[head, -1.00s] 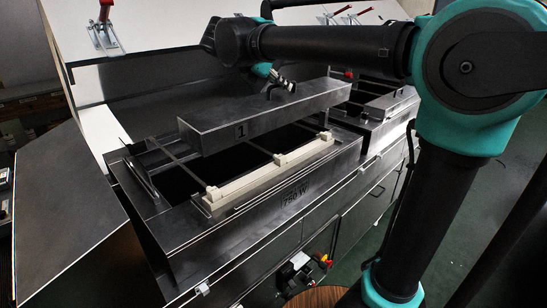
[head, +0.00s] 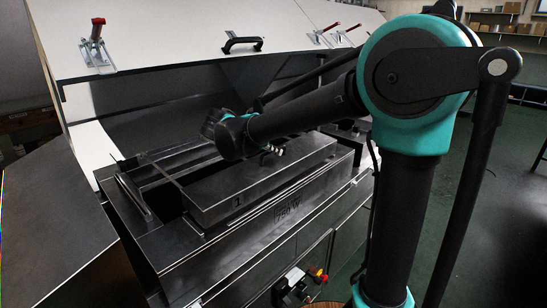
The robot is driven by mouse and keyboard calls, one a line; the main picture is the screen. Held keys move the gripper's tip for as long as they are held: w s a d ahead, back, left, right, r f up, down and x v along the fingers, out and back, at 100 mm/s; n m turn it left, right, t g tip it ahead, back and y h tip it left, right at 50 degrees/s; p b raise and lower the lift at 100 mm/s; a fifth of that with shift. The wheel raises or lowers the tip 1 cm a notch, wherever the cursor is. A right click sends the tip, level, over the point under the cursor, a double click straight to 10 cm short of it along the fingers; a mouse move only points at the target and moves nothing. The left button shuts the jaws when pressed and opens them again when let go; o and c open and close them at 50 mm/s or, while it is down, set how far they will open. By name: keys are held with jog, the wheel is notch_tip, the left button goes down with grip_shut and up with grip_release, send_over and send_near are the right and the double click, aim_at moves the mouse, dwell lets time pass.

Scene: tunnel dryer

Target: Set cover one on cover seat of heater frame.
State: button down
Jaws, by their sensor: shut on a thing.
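Cover one (head: 225,197) is a long dark metal box-like cover with a "1" on its near end. It lies low over the front part of the heater frame (head: 290,211), roughly along its long side. The cream cover seat is hidden beneath the cover, so I cannot tell whether the cover rests fully on it. My gripper (head: 271,152) is shut on cover one at its top, near the middle. My wrist partly hides the fingers.
The raised white hood (head: 180,35) with red-handled clamps (head: 97,43) and a black handle (head: 243,44) stands behind. An open dark gap lies left of the cover, crossed by a bar. A red and yellow switch (head: 318,274) is on the front.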

jog(key=shift+f, duration=1.25)
jog(key=c, duration=1.6)
grip_release()
jog(key=v, duration=1.2)
jog(key=shift+w+r, duration=0.1)
